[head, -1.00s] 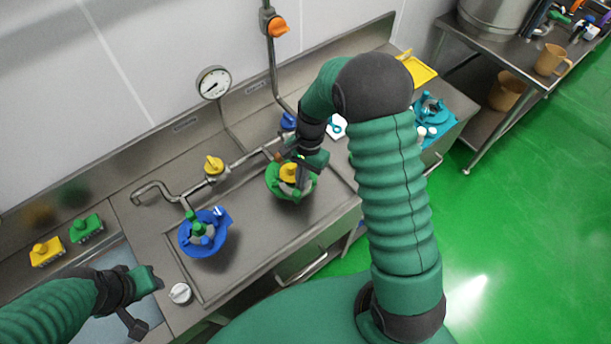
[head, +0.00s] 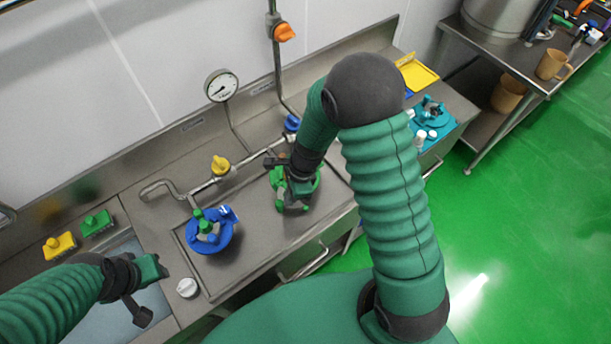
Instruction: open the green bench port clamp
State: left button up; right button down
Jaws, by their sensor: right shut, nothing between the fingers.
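The green bench port clamp (head: 316,182) is a green round piece on the steel bench, right of the blue one. Most of it is hidden behind my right gripper. My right gripper (head: 292,204) is shut with nothing held. It is over the green clamp in the picture, and I cannot tell whether it touches it. The clamp's yellow middle and its lever cannot be made out. My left gripper (head: 150,272) hangs over the sink at the left, apart from the clamp; its jaw opening cannot be judged.
A blue clamp (head: 225,240) with a green top sits left of the green one. A steel pipe with a yellow valve (head: 220,166) and a blue valve (head: 291,123) runs behind them. A white knob (head: 187,287) is near the front edge. A gauge (head: 221,86) stands behind.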

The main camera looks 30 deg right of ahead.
jog(key=shift+w+a, duration=0.1)
jog(key=shift+a, duration=0.25)
dwell(0.5)
